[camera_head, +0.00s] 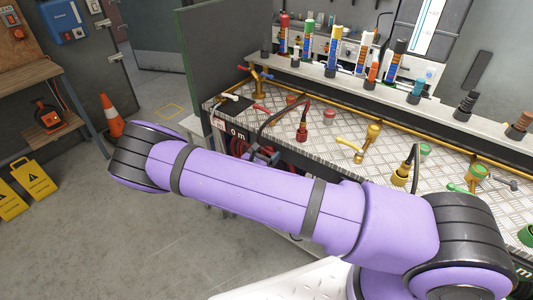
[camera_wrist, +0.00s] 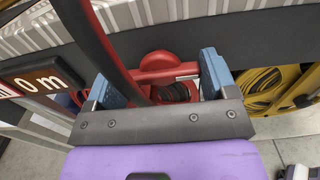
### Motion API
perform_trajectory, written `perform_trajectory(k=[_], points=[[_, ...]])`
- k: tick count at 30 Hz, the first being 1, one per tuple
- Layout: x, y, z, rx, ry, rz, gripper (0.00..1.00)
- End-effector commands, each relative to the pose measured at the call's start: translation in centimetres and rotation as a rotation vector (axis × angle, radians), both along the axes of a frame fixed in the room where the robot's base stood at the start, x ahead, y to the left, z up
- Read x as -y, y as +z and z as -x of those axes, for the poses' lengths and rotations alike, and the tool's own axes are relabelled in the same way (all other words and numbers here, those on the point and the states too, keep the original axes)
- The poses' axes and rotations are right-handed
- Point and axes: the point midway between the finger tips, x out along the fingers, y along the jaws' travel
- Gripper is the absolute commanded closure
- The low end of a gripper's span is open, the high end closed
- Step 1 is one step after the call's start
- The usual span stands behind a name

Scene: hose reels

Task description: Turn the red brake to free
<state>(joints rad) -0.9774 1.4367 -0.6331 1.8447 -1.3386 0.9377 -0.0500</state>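In the wrist view a red bar with a pale grey strip (camera_wrist: 168,75) lies between my fingers, below a round red knob (camera_wrist: 155,60). It looks like the red brake, but I cannot be sure. A red reel with dark hose (camera_wrist: 175,92) sits just behind it. My gripper (camera_wrist: 160,72) has its two blue fingers wide apart, one on each side of the bar. Whether either finger touches it is unclear. A thick black hose (camera_wrist: 92,40) with a red edge passes by the left finger. In the head view my purple arm hides most of the red reel (camera_head: 240,146).
A yellow hose reel (camera_wrist: 265,85) stands to the right in the wrist view. A "0 m" sign (camera_wrist: 40,85) is at the left. The metal-plated bench top (camera_head: 330,125) carries several valves and fittings. An orange cone (camera_head: 111,115) stands on open floor at left.

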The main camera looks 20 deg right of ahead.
Motion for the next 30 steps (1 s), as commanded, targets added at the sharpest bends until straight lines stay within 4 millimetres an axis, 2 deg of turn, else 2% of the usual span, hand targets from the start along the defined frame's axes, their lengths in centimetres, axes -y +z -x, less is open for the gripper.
perform_trajectory(k=[1,3,17,30], points=[[-0.01,0.00,0.01,0.000,0.000,0.000,0.34],[-0.02,0.01,0.01,0.000,0.000,0.000,0.45],[-0.02,0.06,-0.06,-0.084,-0.001,0.063,0.45],[-0.15,-0.02,-0.16,-0.394,-0.001,0.286,0.45]])
